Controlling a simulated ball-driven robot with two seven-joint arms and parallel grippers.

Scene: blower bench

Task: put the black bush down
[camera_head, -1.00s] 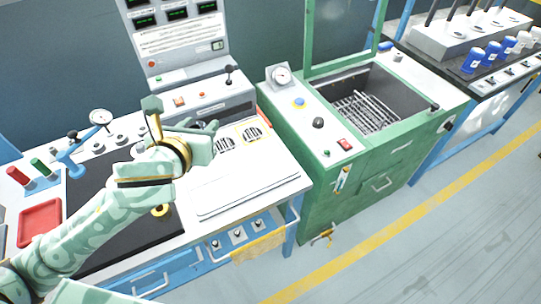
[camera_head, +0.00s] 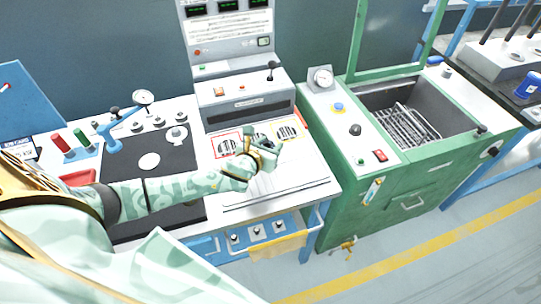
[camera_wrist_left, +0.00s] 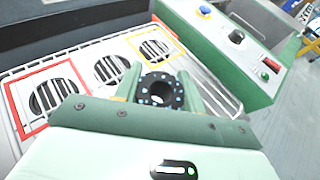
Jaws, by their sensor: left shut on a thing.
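The black bush (camera_wrist_left: 160,103) is a short dark ring with light dots round its face. In the left wrist view it sits between the two fingers of my left gripper (camera_wrist_left: 160,89), which is shut on it. In the head view my left gripper (camera_head: 268,152) is over the white bench panel, and its hand hides most of the middle slotted opening. The panel has a red-framed slotted opening (camera_head: 227,146) at left and a yellow-framed one (camera_head: 287,131) at right. I cannot tell the gap between bush and panel. My right gripper is not in view.
The green cabinet (camera_head: 372,190) with its open basket well stands just right of the panel. A grey control box (camera_head: 240,95) stands behind it. At left are a black mat (camera_head: 185,205), a blue gauge stand (camera_head: 115,128) and red and green cylinders. The panel's front part is clear.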

